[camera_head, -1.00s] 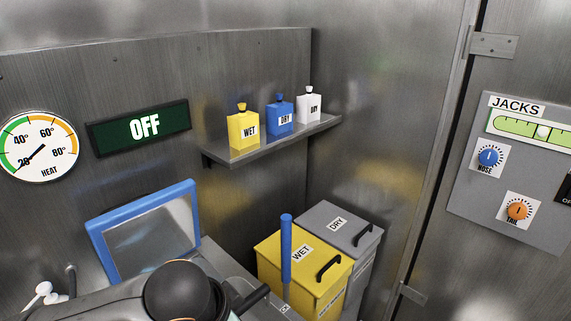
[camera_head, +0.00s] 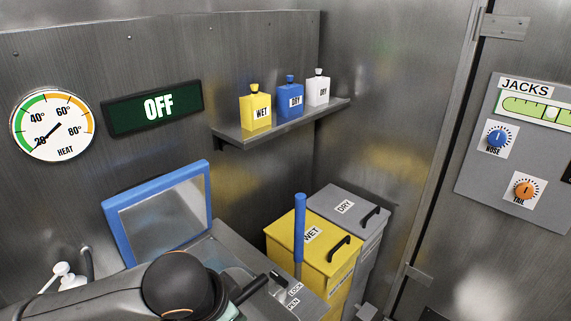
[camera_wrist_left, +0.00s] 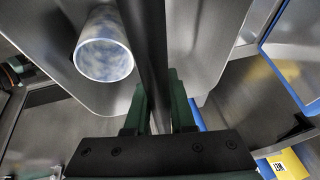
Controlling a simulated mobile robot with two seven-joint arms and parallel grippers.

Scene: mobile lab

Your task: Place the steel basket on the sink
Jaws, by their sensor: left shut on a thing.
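In the left wrist view, my left gripper (camera_wrist_left: 160,108) has its green fingers closed on a dark upright bar, apparently the handle or rim of the steel basket (camera_wrist_left: 205,40). The grey metal walls of the basket with rounded corners spread on both sides of the bar. A pale, blue-tinted cup (camera_wrist_left: 103,48) shows left of the bar, seemingly within the basket. The head view shows neither gripper nor basket; part of my arm covers its bottom left. I cannot make out the sink basin. A tap-like white fitting (camera_head: 62,277) stands at the far left. My right gripper is out of view.
A blue-framed lid (camera_head: 160,213) stands raised over a metal counter unit. A blue lever (camera_head: 300,230) rises beside yellow (camera_head: 312,255) and grey (camera_head: 352,212) bins. A wall shelf (camera_head: 280,126) holds three bottles. The yellow bin and blue frame also show in the wrist view.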

